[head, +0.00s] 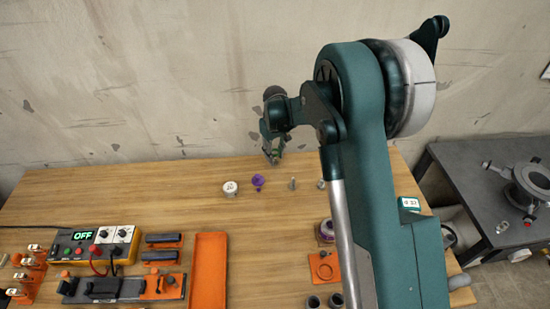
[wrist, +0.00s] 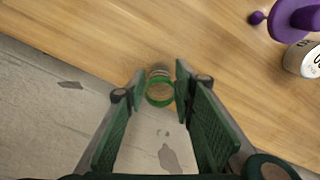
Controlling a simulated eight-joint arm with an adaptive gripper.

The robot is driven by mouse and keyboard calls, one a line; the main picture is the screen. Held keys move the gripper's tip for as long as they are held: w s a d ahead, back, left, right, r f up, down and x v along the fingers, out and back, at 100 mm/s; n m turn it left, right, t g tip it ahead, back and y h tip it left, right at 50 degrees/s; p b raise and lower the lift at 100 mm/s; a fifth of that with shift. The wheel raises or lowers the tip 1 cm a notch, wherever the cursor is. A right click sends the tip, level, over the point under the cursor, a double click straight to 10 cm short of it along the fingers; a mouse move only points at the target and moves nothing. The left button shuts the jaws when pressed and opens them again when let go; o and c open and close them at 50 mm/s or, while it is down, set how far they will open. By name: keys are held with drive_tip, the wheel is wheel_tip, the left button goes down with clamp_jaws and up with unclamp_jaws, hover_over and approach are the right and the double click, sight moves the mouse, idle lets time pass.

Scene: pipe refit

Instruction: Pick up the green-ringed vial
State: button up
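The green-ringed vial (wrist: 160,88) shows in the wrist view between my fingertips, close to the wooden table's wall-side edge. It is clear glass with a bright green ring facing the camera. My gripper (wrist: 159,84) points down at it with a finger on each side; the fingers look spread, with a narrow gap to the ring. In the head view my gripper (head: 272,157) is low at the back of the table, and its fingers mostly hide the vial there. I cannot tell whether the vial stands on the table.
A purple piece (head: 258,181) and a white labelled cap (head: 230,188) stand just in front of my gripper. A small metal post (head: 292,184) is to their right. An orange tray (head: 209,272) and a power box (head: 98,243) lie front left. The back left table is clear.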

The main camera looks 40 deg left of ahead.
drive_tip(key=c, duration=0.5)
drive_tip(key=shift+r, duration=0.1)
drive_tip(key=shift+r+p, duration=0.45)
drive_tip(key=shift+r, duration=4.45)
